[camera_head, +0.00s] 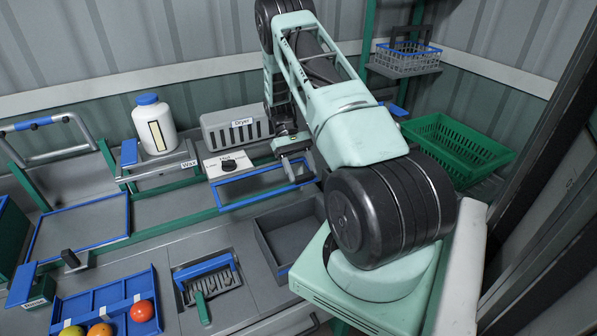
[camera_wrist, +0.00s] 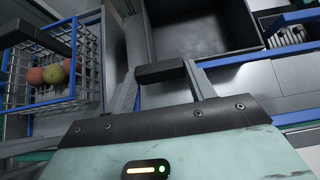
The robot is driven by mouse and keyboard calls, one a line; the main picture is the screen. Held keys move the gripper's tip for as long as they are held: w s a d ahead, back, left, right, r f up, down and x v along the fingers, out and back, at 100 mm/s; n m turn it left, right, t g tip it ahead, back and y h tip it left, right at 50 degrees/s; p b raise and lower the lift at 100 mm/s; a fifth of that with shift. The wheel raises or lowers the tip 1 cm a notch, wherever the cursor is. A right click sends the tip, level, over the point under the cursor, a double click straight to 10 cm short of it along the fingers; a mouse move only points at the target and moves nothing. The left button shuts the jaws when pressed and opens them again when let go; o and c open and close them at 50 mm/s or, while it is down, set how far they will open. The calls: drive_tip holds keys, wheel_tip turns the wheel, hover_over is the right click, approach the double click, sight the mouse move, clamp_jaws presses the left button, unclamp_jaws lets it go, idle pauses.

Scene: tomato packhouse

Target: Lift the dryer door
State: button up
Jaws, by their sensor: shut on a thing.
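The grey dryer box (camera_head: 237,128), labelled "Dryer", stands against the back wall, with a dial marked "Hot" (camera_head: 228,165) in front. A blue-edged rectangular frame (camera_head: 245,201) lies below it; I cannot tell for sure whether this is the dryer door. My gripper (camera_head: 293,168) is at the right end of this frame, partly hidden by my arm. In the wrist view my gripper (camera_wrist: 167,78) is shut, with a short dark bar (camera_wrist: 162,71) at its fingertips. How that bar joins the door is hidden.
A wire basket (camera_wrist: 84,72) with several fruits is close on the left in the wrist view. A dark open bin (camera_head: 262,240) lies in front. A white wax bottle (camera_head: 153,125) stands left of the dryer; a green crate (camera_head: 460,145) is at right. A blue tray (camera_head: 85,300) holds tomatoes.

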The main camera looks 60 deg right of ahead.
drive_tip(key=shift+r+g, duration=0.15)
drive_tip(key=shift+g, duration=0.15)
drive_tip(key=o, duration=1.4)
drive_tip(key=shift+w+d+r+b, duration=0.2)
drive_tip(key=shift+w+d+b, duration=0.1)
drive_tip(key=shift+w+b, duration=0.15)
drive_tip(key=b+v, duration=0.4)
drive_tip(key=v, duration=0.6)
drive_tip(key=shift+d, duration=0.1)
drive_tip(key=shift+w+d+r, duration=0.15)
drive_tip(key=shift+w+r, duration=0.1)
drive_tip(key=shift+r, duration=0.1)
